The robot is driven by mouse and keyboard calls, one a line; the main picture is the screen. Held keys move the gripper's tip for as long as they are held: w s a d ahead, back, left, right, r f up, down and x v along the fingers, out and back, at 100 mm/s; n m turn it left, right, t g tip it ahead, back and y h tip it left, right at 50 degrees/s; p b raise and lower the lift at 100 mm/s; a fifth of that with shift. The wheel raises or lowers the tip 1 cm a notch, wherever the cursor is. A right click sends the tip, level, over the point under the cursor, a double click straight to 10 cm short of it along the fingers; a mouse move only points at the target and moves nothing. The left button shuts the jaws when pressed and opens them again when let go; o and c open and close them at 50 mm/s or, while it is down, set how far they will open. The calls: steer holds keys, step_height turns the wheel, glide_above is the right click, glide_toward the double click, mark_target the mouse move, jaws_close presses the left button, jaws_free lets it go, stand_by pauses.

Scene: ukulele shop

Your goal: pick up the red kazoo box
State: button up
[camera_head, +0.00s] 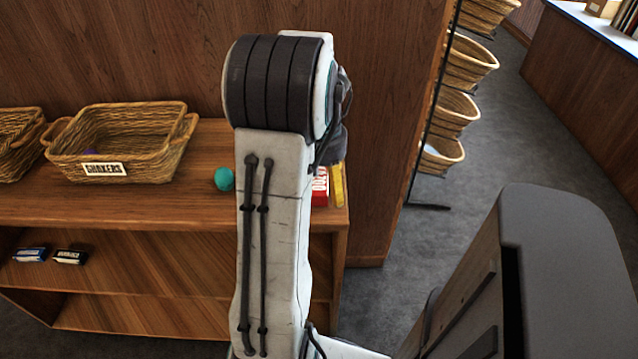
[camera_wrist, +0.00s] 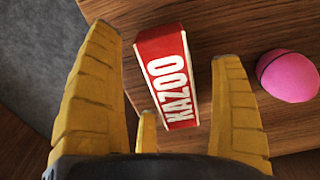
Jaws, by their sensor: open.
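The red kazoo box (camera_wrist: 166,78), with white KAZOO lettering, stands or lies on the wooden shelf top near its edge. In the wrist view it sits between the spread yellow fingers of my gripper (camera_wrist: 165,110), apart from the left and right ones as far as I can see. My gripper is open and empty. In the head view a red part of the box (camera_head: 320,188) shows at the shelf's right end, beside a yellow finger of my gripper (camera_head: 338,184). My arm hides the rest of the box and gripper there.
A pink ball-like object (camera_wrist: 288,75) lies right of the box in the wrist view. A teal one (camera_head: 224,179) lies left of my arm in the head view. A SHAKERS basket (camera_head: 150,150) stands farther left. A wooden panel rises behind; a basket rack (camera_head: 455,110) stands right.

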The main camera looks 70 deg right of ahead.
steer(key=shift+f, duration=0.25)
steer(key=c, duration=1.1)
